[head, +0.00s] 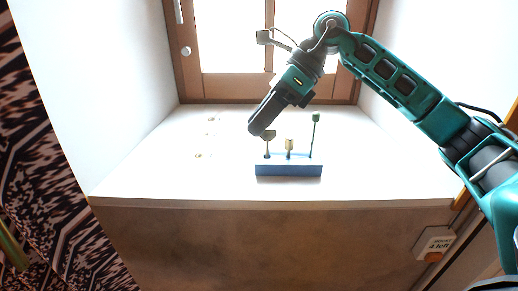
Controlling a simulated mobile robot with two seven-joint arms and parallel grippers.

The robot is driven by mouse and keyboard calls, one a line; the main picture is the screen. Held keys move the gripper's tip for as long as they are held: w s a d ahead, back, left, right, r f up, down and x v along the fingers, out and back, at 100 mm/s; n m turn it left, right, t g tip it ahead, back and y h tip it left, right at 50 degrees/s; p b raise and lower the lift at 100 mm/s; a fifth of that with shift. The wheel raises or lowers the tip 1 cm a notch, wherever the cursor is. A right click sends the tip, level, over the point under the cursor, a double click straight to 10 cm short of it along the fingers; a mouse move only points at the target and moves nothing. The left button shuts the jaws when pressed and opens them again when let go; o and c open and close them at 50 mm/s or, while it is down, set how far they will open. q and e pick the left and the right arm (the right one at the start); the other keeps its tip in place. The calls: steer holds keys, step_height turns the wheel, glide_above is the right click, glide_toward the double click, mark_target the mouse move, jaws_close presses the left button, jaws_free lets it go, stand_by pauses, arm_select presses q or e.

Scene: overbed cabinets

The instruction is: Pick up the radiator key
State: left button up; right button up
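A blue block (289,170) stands on the white sill and bears three upright key-like pieces. The left one is brownish with a wide head (269,135). The middle one is short and brass-coloured (289,145). The right one is tall, thin and green with a small blocky head (316,118). I cannot tell for certain which is the radiator key. My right gripper (257,128) points down and left, its tips at or just above the left piece's head. Contact is unclear, and its fingers overlap in this view, so their opening is hidden. My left gripper is not in view.
A wooden-framed window (232,85) closes the back of the recess, with white walls at both sides. Small brownish bits (198,155) lie on the sill's left, which is otherwise clear. A label sign (435,243) is on the front face at right.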

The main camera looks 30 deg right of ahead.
steer(key=w+d+r+t+h, duration=0.1)
steer(key=d+r+h, duration=0.3)
steer(key=d, duration=0.4)
steer(key=b, duration=0.2)
glide_above(267, 140)
steer(key=s+d, duration=0.1)
steer(key=d, duration=0.2)
steer(key=shift+n, duration=0.4)
step_height(267, 140, down, 7)
steer(key=shift+a+r, duration=0.1)
steer(key=x, duration=0.4)
steer(key=shift+a, duration=0.45)
steer(key=shift+w+a+f, duration=0.15)
steer(key=shift+w+f, duration=0.05)
steer(key=shift+f, duration=0.45)
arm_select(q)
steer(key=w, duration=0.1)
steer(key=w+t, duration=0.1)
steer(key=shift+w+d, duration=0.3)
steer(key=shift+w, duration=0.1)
arm_select(e)
steer(key=shift+c, duration=0.2)
jaws_close()
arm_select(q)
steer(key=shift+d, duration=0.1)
